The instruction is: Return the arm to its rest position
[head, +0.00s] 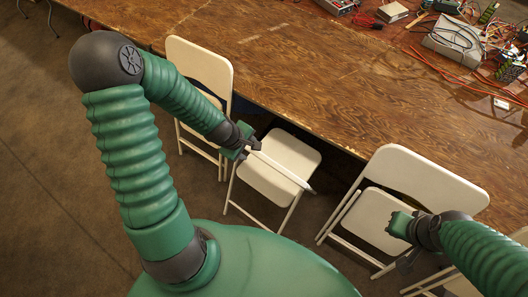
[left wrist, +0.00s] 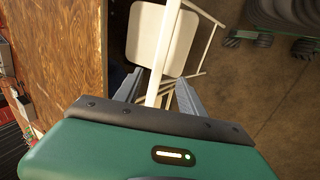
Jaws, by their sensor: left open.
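My left arm comes in from the left and bends down to the left gripper (head: 254,146), which is over the middle white folding chair (head: 290,152). In the left wrist view the left gripper (left wrist: 160,84) is open, one grey finger on each side of a white bar (left wrist: 169,28).
A long worn wooden table (head: 330,75) runs across the top. Cables, boards and a grey device (head: 452,38) lie at its far right. A third white chair (head: 200,65) stands at the table's edge on the left. Brown floor (head: 50,180) is clear at the left.

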